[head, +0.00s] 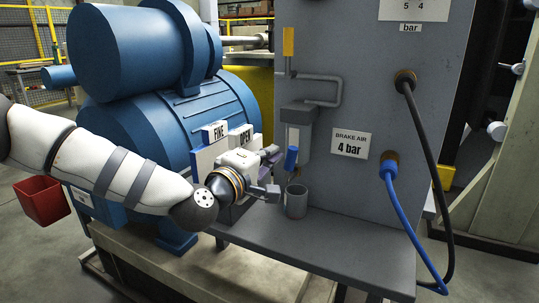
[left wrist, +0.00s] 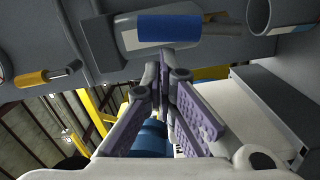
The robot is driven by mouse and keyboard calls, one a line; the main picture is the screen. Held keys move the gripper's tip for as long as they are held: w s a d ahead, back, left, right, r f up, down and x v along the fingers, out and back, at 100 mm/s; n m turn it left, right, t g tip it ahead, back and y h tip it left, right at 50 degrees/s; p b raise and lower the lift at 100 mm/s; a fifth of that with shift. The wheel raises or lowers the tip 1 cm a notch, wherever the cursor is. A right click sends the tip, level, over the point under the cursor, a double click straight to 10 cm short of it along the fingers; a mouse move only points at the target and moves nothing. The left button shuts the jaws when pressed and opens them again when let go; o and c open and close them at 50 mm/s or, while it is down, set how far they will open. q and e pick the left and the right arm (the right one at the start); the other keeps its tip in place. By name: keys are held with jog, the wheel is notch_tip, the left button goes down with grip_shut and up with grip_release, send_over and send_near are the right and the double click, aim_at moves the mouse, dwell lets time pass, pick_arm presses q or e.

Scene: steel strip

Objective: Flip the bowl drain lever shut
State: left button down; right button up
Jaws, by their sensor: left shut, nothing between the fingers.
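The bowl drain lever is a blue handle (head: 291,158) below the grey filter bowl (head: 300,113) on the panel. In the head view it stands nearly upright. It also shows in the left wrist view (left wrist: 168,28), just beyond my fingertips. My left gripper (head: 272,152) is shut and empty, a little to the left of the blue handle. In the left wrist view its purple-grey fingers (left wrist: 165,65) come together just short of the handle; I cannot tell whether they touch it. My right gripper is not in view.
A grey cup (head: 296,202) stands on the shelf (head: 330,235) below the lever, close to my gripper. A yellow handle (head: 288,42) sits above the bowl. FINE and OPEN signs (head: 242,135) stand behind my gripper. A blue hose (head: 405,210) hangs at the right.

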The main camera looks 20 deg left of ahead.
pick_arm(q)
jog(key=shift+d, duration=0.1)
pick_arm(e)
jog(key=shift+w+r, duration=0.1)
pick_arm(q)
jog(key=shift+d+r+m, duration=0.1)
jog(key=shift+d+m, duration=0.1)
jog(key=shift+m, duration=0.2)
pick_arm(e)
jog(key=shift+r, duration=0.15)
